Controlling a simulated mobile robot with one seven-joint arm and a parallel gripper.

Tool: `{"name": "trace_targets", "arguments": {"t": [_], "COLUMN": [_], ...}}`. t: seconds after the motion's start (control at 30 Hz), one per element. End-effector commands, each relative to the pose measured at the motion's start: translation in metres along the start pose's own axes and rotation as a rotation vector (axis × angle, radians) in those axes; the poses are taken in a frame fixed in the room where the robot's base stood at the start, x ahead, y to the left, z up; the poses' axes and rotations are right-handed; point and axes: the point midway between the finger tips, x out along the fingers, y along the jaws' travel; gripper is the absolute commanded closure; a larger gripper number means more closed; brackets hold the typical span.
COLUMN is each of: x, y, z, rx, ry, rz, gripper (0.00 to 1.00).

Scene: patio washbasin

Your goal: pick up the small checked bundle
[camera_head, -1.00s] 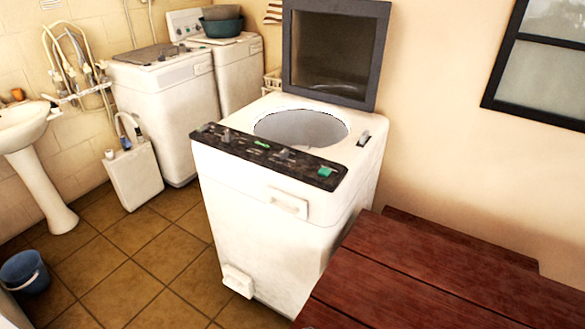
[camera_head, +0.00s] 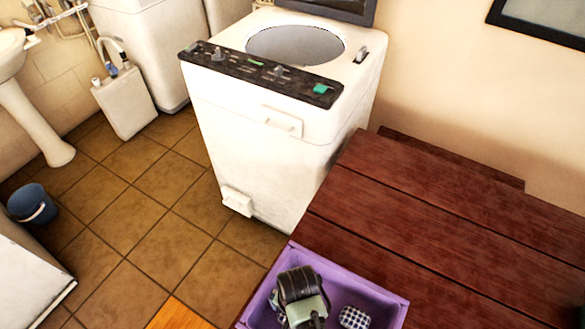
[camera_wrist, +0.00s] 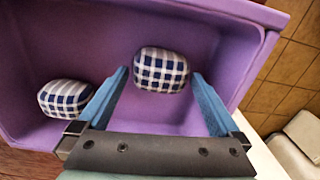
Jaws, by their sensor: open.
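Two blue-and-white checked bundles lie in a purple bin (camera_head: 385,290), whose purple wall also shows in the wrist view (camera_wrist: 60,25). In the wrist view, one bundle (camera_wrist: 161,70) is ahead of my gripper (camera_wrist: 161,76), in line with the gap between its blue fingers. The other bundle (camera_wrist: 64,97) lies to the left, outside the left finger. They look similar in size there. In the head view, my gripper (camera_head: 303,300) is over the bin, with a bundle (camera_head: 354,317) to its right; the other is mostly hidden. My gripper is open and holds nothing.
The bin rests on a dark red wooden table (camera_head: 430,220); its walls surround my gripper. A white washing machine (camera_head: 270,150) stands behind. A blue bucket (camera_head: 32,204) is on the tiled floor at left. The tabletop right of the bin is clear.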

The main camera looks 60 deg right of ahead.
Motion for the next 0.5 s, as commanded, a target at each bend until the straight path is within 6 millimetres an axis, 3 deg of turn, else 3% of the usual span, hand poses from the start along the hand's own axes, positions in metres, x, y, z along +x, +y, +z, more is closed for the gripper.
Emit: {"name": "trace_targets", "arguments": {"t": [0.13, 0.37, 0.4, 0.5], "x": [0.0136, 0.0151, 0.015, 0.0149], "y": [0.0001, -0.0001, -0.0001, -0.0001], "z": [0.0003, 0.0001, 0.0001, 0.0001], "rx": [-0.001, -0.001, -0.001, -0.001], "ry": [0.0, 0.001, 0.001, 0.001], "rz": [0.0, -0.001, -0.001, -0.001], "gripper": [0.0, 0.0, 0.02, 0.2]}}
